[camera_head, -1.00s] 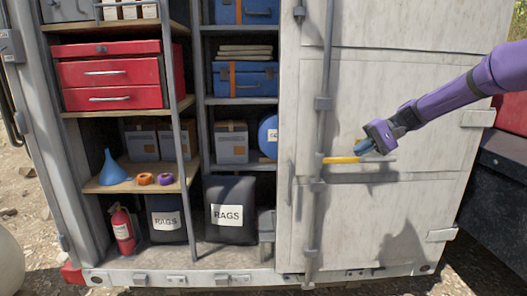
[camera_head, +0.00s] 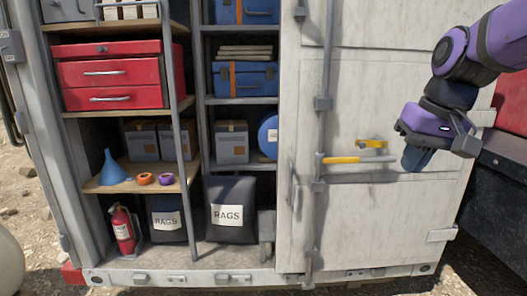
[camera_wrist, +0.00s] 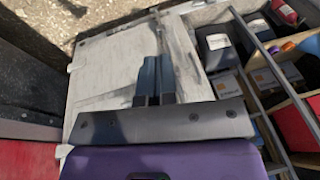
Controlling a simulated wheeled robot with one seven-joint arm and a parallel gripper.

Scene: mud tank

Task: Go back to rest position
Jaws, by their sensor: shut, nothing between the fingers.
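My gripper (camera_head: 415,160) is at the right in the head view, at the end of my purple arm and in front of the closed door panel. Its blue fingers point down. In the wrist view the fingers of my gripper (camera_wrist: 155,75) lie side by side, shut with nothing between them. The door handle (camera_head: 342,160), with a yellow grip, lies level on the door to the left of my gripper, apart from it. A yellow catch (camera_head: 372,143) sits just above the handle.
The open left half of the container holds a red toolbox (camera_head: 110,75), blue cases (camera_head: 245,80), a blue funnel (camera_head: 111,170), a fire extinguisher (camera_head: 122,230) and a rags bag (camera_head: 229,210). A dark and red body (camera_head: 505,165) stands at the right edge. Ground in front is clear.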

